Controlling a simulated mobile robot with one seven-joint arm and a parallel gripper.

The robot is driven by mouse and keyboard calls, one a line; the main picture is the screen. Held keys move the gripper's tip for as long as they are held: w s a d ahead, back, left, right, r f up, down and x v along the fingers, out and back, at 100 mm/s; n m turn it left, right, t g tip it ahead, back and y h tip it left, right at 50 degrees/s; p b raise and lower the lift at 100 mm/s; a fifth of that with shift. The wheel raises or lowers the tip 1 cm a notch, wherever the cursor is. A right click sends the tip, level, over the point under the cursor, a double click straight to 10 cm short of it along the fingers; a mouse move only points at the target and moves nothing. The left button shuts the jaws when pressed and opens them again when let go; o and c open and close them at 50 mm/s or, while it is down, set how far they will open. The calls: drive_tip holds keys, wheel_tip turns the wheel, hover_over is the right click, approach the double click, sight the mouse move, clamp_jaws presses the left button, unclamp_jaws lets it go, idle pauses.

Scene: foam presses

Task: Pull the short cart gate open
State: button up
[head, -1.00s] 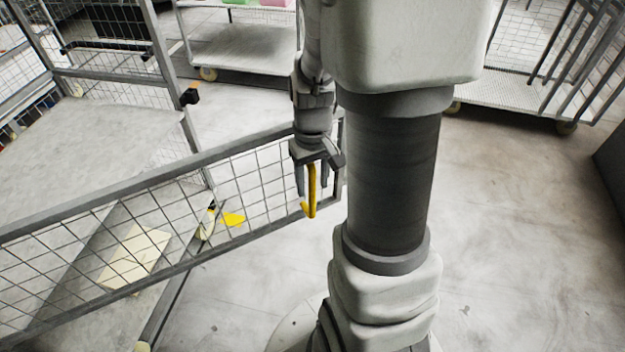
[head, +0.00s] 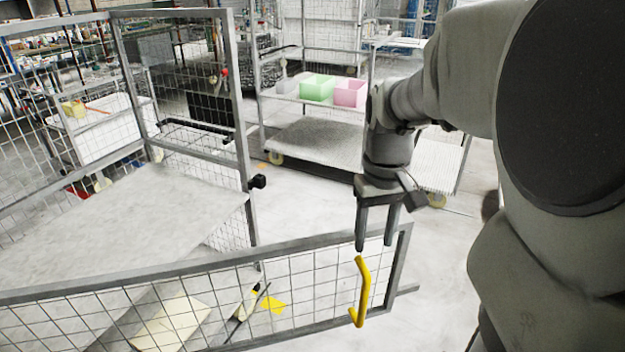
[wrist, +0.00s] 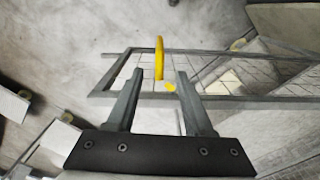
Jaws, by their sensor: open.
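The short cart gate (head: 290,245) is a low grey frame with wire mesh, swung out at an angle from the cart in the head view. Its yellow handle (head: 360,292) stands on the mesh near the gate's free right end. My gripper (head: 374,246) points down just above the handle, fingers apart and empty. In the wrist view the handle (wrist: 159,58) lies beyond and between the tips of my gripper (wrist: 155,75), clear of both fingers. The gate frame (wrist: 112,78) runs behind it.
The cart's grey deck (head: 130,215) and tall mesh side (head: 185,75) stand at the left. A black latch block (head: 258,182) sits on its corner post. Another cart (head: 315,140) with green (head: 317,88) and pink bins (head: 349,93) stands behind. Floor right of the gate is clear.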

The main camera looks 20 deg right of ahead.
drive_tip(key=shift+r, duration=1)
drive_tip(key=shift+c, duration=0.4)
